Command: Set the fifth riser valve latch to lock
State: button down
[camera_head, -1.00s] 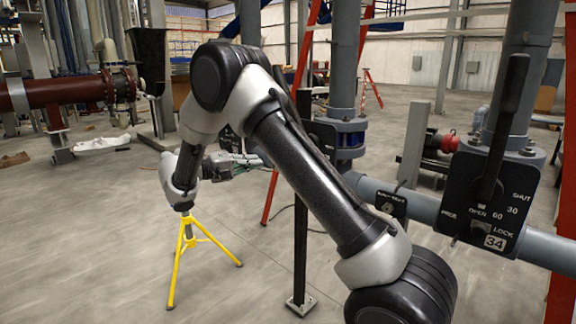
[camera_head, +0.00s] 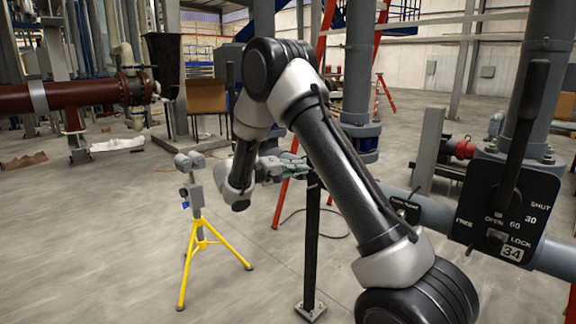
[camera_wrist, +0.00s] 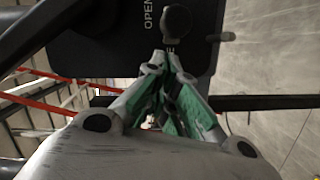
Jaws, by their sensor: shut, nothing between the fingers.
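In the wrist view, a dark valve plate (camera_wrist: 130,48) with the word OPEN fills the upper middle. A round dark latch knob (camera_wrist: 177,20) sits on it, and a small grey peg (camera_wrist: 222,37) sticks out at its right edge. My gripper (camera_wrist: 171,48) is shut and empty, its tips just below the knob; I cannot tell whether they touch. A dark lever (camera_wrist: 40,30) crosses the upper left. In the head view my gripper (camera_head: 290,165) is small and partly hidden by my arm, which also covers the plate there. I cannot read this plate's number.
A nearer valve plate (camera_head: 510,212) marked 34 stands at the right, with a long black lever (camera_head: 521,130) and FREE and LOCK labels. Another small plate (camera_head: 403,208) is partly behind my arm. A yellow tripod (camera_head: 202,243) stands left on open floor. A black post (camera_head: 311,250) stands below my gripper.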

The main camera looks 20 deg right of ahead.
jog(key=shift+s+d+f, duration=0.15)
jog(key=shift+s+d, duration=0.05)
jog(key=shift+s, duration=0.3)
jog(key=s, duration=0.1)
jog(key=s+d, duration=0.1)
jog(key=s, duration=0.1)
jog(key=shift+s+d, duration=0.1)
